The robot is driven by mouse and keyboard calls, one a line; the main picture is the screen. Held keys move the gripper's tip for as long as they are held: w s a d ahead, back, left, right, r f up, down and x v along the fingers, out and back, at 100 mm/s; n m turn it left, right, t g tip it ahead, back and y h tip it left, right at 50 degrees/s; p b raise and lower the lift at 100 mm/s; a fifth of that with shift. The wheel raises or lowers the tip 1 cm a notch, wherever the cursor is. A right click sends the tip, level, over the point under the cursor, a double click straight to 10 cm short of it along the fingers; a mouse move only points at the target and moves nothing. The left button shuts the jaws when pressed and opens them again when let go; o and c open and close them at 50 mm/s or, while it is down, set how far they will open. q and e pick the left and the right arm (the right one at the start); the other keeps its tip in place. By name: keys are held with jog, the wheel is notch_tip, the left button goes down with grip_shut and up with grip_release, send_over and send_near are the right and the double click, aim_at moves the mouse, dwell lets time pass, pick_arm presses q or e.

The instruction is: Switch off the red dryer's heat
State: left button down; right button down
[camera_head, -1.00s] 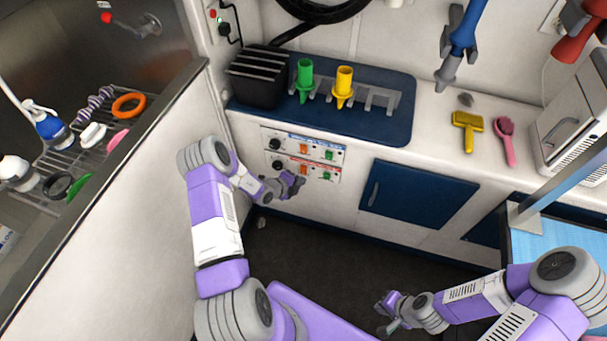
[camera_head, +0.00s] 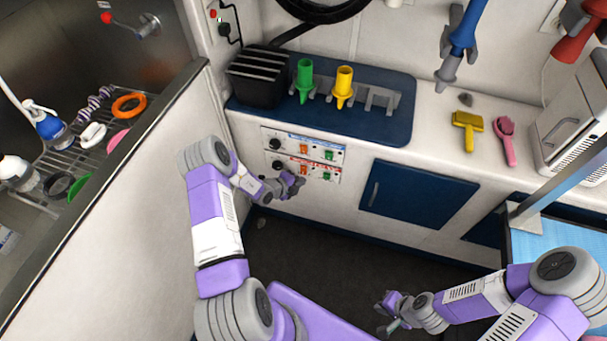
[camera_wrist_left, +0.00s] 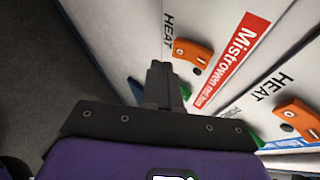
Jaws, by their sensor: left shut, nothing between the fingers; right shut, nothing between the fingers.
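The lower panel with the red label (camera_head: 315,166) is on the white cabinet front in the head view. Its orange heat switch (camera_head: 303,170) shows just above my left gripper (camera_head: 294,185). In the left wrist view the red label (camera_wrist_left: 235,60) reads "Mistrowen red", and the orange switch (camera_wrist_left: 193,55) is beside the word HEAT. My left gripper's fingers (camera_wrist_left: 161,72) are shut and empty, left of that switch in the picture. I cannot tell whether they touch the panel, or which way the switch is set. My right gripper (camera_head: 388,305) is shut and empty, low over the floor.
The blue-labelled panel (camera_head: 318,145) sits just above, with a similar orange HEAT switch (camera_wrist_left: 297,118). A red dryer (camera_head: 575,45) and a blue dryer (camera_head: 463,35) hang at the upper right. A blue cabinet door (camera_head: 418,195) is right of the panels. The dark floor (camera_head: 310,250) is clear.

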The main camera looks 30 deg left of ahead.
pick_arm(q)
jog(key=shift+w, duration=0.15)
jog(key=shift+w+a, duration=0.1)
jog(key=shift+w, duration=0.2)
dwell(0.3)
jog(key=shift+w+f, duration=0.1)
jog(key=shift+w, duration=0.25)
dwell(0.6)
jog(key=shift+s, duration=0.15)
jog(key=shift+s+p, duration=0.7)
jog(key=s+p, duration=0.1)
jog(key=s+d+p, duration=0.1)
jog(key=s, duration=0.1)
jog(key=s+r+p, duration=0.1)
jog(key=shift+s+d, duration=0.15)
jog(key=shift+s, duration=0.25)
